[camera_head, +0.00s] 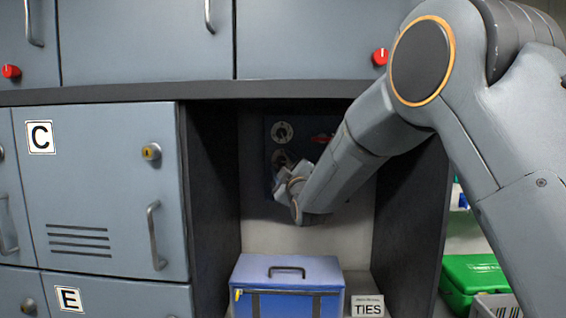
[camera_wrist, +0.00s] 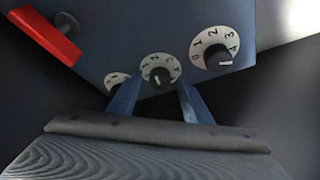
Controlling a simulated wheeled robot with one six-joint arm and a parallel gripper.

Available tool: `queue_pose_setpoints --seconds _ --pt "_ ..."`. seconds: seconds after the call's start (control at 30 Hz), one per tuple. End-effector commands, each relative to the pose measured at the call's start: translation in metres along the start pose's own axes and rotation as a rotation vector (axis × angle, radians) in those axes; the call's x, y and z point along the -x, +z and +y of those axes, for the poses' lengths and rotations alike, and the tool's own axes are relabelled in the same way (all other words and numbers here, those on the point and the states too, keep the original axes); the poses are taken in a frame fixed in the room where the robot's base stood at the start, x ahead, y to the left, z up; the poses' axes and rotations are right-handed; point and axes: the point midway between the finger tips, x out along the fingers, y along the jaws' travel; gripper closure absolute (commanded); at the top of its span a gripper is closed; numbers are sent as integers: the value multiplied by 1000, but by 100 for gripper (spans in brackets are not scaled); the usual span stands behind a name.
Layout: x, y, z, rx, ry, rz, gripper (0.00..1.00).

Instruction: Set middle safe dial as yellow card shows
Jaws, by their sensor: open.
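The dark blue safe front (camera_head: 268,165) sits in the recess and carries a column of dials. In the wrist view the middle dial (camera_wrist: 174,66) has a white numbered ring and a black knob; its small white mark points toward the bottom of the picture. My gripper (camera_wrist: 159,86) is open, with one finger on each side of the middle dial's lower part. I cannot tell whether the fingers touch the knob. In the head view my gripper (camera_head: 287,180) is in front of the safe and hides its lower part. No yellow card shows in either view.
Another dial (camera_wrist: 215,48), numbered 0 to 4, is right of the middle one, and a partly hidden dial (camera_wrist: 115,79) is left. A red handle (camera_wrist: 45,35) sticks out beside them. A blue box (camera_head: 288,270) and a TIES sign (camera_head: 367,307) stand below the safe. Dark side walls flank the recess.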

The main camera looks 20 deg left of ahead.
Motion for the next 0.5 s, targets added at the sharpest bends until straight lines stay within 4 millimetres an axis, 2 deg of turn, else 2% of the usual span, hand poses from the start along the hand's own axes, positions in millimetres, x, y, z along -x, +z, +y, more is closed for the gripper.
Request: queue_pose_setpoints --seconds 0.17,0.43,0.5 --pt "0 0 0 0 0 0 55" --pt "0 0 0 0 0 0 96" --pt "0 0 0 0 0 0 96"
